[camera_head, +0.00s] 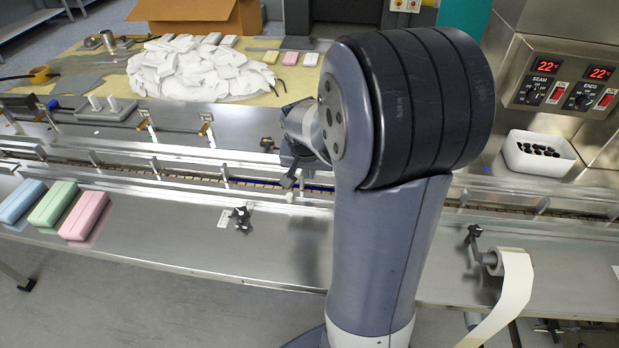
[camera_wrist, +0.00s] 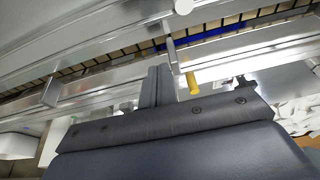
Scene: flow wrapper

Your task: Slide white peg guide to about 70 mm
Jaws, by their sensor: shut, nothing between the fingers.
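My gripper (camera_head: 289,181) is shut and empty, low over the conveyor beside its guide rails. It also shows in the wrist view (camera_wrist: 157,73), its fingers together close to a rail and a yellow peg (camera_wrist: 193,83). A pale peg (camera_wrist: 183,6) stands at the top of the wrist view, on a post against the rail; I cannot tell whether it is the white peg guide. No scale reading is legible, and my arm hides part of the rails.
Pink (camera_head: 84,216), green (camera_head: 53,204) and blue (camera_head: 22,201) blocks lie at the front left. A white heap (camera_head: 195,68) lies behind the conveyor. A white bin (camera_head: 538,154) stands at the right. A small black clamp (camera_head: 240,217) sits on the front ledge.

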